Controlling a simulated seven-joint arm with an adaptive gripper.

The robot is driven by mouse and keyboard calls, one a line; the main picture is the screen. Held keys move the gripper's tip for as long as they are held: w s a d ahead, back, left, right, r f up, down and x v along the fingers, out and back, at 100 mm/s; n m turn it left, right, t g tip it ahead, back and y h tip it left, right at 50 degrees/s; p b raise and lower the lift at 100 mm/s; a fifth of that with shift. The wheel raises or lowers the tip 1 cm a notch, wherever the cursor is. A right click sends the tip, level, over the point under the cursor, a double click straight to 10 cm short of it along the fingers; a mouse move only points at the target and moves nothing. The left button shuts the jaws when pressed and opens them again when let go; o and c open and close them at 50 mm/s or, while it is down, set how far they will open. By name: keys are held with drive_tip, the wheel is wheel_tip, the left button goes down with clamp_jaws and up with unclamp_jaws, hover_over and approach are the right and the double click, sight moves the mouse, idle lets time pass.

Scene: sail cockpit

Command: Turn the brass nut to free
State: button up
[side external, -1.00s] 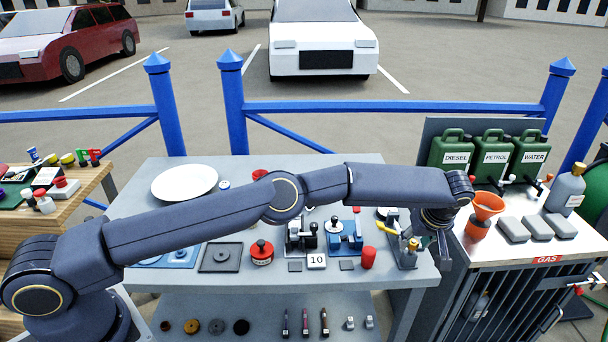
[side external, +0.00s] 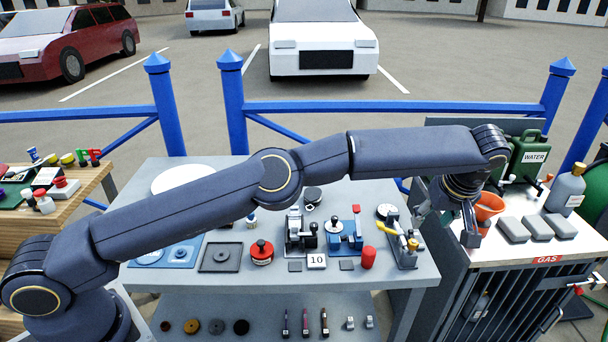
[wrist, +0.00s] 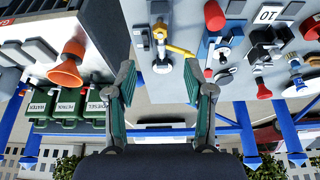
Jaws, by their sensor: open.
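A brass nut (side external: 412,244) sits on a small grey fixture (side external: 406,260) with a yellow lever (side external: 388,228), near the right end of the grey table. In the wrist view, the brass part (wrist: 160,31) and the yellow lever (wrist: 180,51) show beyond the fingers, near the top. My gripper (side external: 447,226) is open and empty, held above and to the right of the fixture in the side view, apart from the nut. In the wrist view, my gripper (wrist: 160,82) has its green-padded fingers wide apart with nothing between them.
An orange funnel (side external: 488,206) stands close to my gripper on the gas cabinet (side external: 500,262), with fuel cans (side external: 525,155) behind and a grey bottle (side external: 566,190) at right. A red cylinder (side external: 368,258) and blue fixture (side external: 346,240) stand left of the nut's fixture.

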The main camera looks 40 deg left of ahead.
drive_tip(key=shift+s+d+r, duration=0.15)
drive_tip(key=shift+r, duration=0.4)
drive_tip(key=m+t, duration=0.7)
drive_tip(key=t, duration=0.7)
approach(412, 246)
drive_tip(key=w, duration=0.3)
drive_tip(key=w+a, duration=0.1)
drive_tip(key=w, duration=0.3)
drive_tip(key=w+a, duration=0.1)
drive_tip(key=w, duration=0.3)
drive_tip(key=shift+w+f, duration=0.1)
drive_tip(key=shift+f, duration=0.1)
drive_tip(key=shift+c, duration=0.4)
